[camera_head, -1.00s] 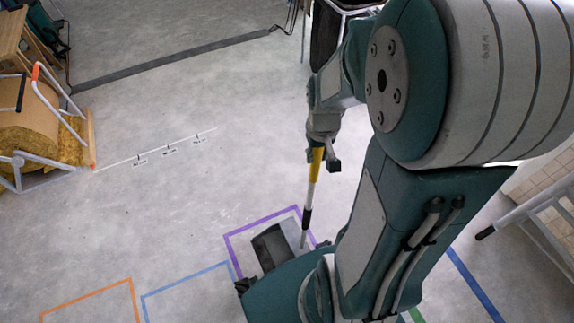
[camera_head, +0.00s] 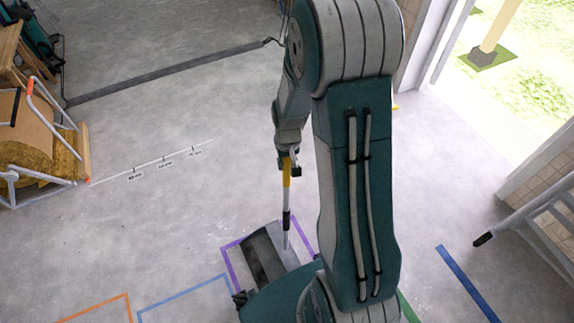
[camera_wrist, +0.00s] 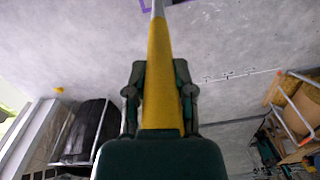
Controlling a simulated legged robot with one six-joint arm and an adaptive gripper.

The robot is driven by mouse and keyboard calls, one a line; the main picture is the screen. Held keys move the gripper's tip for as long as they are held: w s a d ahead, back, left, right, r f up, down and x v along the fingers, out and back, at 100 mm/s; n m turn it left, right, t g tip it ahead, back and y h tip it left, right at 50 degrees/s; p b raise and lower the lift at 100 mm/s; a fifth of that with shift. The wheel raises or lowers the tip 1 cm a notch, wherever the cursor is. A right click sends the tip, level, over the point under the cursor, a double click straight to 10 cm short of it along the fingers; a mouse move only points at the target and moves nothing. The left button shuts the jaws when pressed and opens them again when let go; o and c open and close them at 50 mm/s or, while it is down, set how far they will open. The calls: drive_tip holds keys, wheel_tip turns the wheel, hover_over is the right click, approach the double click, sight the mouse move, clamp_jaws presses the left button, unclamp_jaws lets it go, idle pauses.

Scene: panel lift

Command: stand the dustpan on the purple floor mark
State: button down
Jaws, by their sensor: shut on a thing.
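The dustpan (camera_head: 262,258) has a dark grey pan and a long upright handle with a yellow grip (camera_head: 287,172). My gripper (camera_head: 288,158) is shut on the yellow grip. The grip also fills the middle of the wrist view (camera_wrist: 162,75), between the two fingers. The purple floor mark (camera_head: 231,264) is a square outline on the concrete. In the head view the pan lies over the inside of this outline, close to its upper left part. My arm hides the mark's right and lower parts. I cannot tell whether the pan touches the floor.
A blue outline (camera_head: 185,298) and an orange outline (camera_head: 95,307) lie to the left. A dark blue strip (camera_head: 467,283) and a metal frame (camera_head: 540,215) are at right. A hay-coloured roll on a trolley (camera_head: 35,140) stands at left. The middle floor is clear.

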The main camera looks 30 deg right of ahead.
drive_tip(key=shift+f, duration=0.75)
drive_tip(key=shift+c, duration=2.3)
unclamp_jaws()
drive_tip(key=shift+s, duration=0.1)
